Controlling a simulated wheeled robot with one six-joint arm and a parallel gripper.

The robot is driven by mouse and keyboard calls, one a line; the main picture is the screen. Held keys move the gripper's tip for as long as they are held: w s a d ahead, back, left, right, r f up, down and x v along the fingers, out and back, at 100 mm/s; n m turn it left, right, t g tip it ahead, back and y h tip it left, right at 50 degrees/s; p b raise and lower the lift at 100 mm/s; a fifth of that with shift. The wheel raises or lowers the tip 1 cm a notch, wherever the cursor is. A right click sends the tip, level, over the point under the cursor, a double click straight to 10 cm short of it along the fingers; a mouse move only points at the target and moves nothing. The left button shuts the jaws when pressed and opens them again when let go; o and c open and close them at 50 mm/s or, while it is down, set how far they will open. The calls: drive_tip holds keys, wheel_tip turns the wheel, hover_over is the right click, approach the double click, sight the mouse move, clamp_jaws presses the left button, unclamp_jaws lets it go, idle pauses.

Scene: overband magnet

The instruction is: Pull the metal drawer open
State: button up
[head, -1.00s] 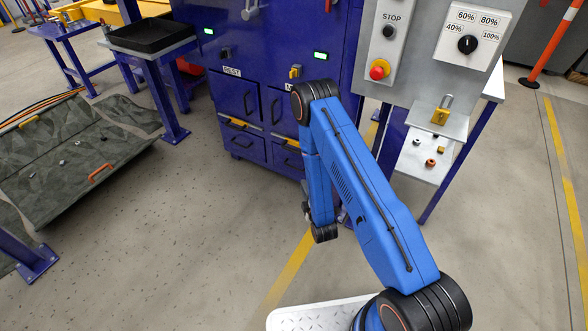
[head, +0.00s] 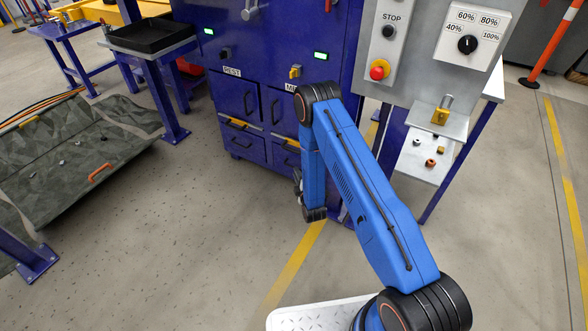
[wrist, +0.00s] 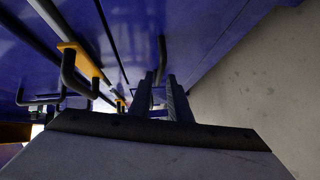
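The blue cabinet (head: 240,55) carries a REST label on the left and a label starting with M (head: 291,88) on the right, cut off by my arm. Doors and drawers sit below the labels; the right-hand drawer front (head: 284,158) is partly hidden behind my arm and looks shut. My gripper (head: 298,183) is low in front of the cabinet's right side, mostly hidden by my wrist. A dark bar handle (wrist: 161,56) lies just beyond the fingertips; contact cannot be told.
Yellow brackets with black handles (wrist: 78,60) stick out from the cabinet front. A grey control panel (head: 420,85) stands on the right over a small shelf (head: 421,165). The floor (head: 210,230) before the cabinet is clear.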

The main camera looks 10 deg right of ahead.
drive_tip(key=shift+x, duration=2.65)
drive_tip(key=shift+r, duration=0.1)
clamp_jaws()
